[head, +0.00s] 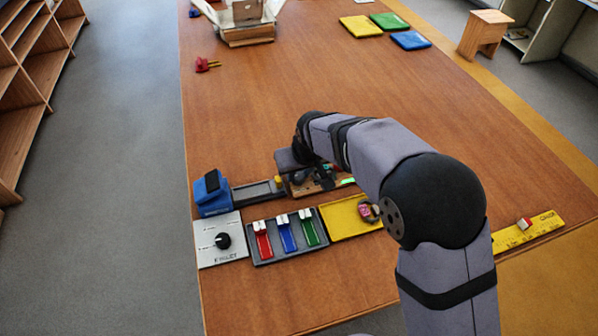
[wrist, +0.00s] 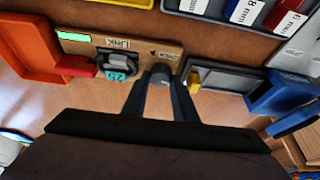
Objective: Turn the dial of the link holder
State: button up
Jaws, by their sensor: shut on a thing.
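The link holder is a wooden board (wrist: 85,44) marked LINK in the wrist view, its lettering upside down. It has a lit green strip (wrist: 74,38) and a dark clamp (wrist: 120,60) with a teal tag below it. The grey round dial (wrist: 159,76) is at the board's other end. My gripper (wrist: 158,84) is shut on the dial, one dark finger on each side. In the head view the board (head: 303,188) shows under my wrist, partly hidden by it; the green strip (head: 348,181) glows beside my arm.
An orange-red tray (wrist: 30,60) stands left of the holder in the wrist view. In the head view, a grey tray (head: 258,190), a blue device (head: 212,194), a dial panel (head: 222,256) and a yellow tray (head: 350,228) crowd around. The table beyond is mostly clear.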

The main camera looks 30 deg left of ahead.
jog(key=m+h+b, duration=0.1)
jog(key=m, duration=0.1)
jog(key=m+t+b, duration=0.1)
jog(key=m+b, duration=0.1)
jog(key=m, duration=0.1)
jog(key=shift+a+f+h, duration=0.15)
jog(key=shift+a+h, duration=0.05)
jog(key=shift+h, duration=0.2)
jog(key=m+h+b, duration=0.1)
jog(key=m, duration=0.3)
jog(key=shift+t, duration=0.3)
jog(key=m, duration=0.1)
jog(key=m+h+p, duration=0.1)
jog(key=m, duration=0.1)
jog(key=m+h, duration=0.1)
jog(key=shift+a+r+m+p, duration=0.1)
jog(key=shift+r+m+p, duration=0.2)
jog(key=shift+p, duration=0.1)
jog(key=m+g+h+p, duration=0.1)
jog(key=m+p, duration=0.1)
jog(key=m, duration=0.1)
jog(key=shift+p, duration=0.35)
jog(key=shift+a+m+p, duration=0.1)
jog(key=shift+m+p, duration=0.6)
jog(key=shift+m, duration=0.1)
jog(key=shift+f+h, duration=0.1)
jog(key=shift+h, duration=0.2)
jog(key=o, duration=0.8)
jog(key=shift+c, duration=0.2)
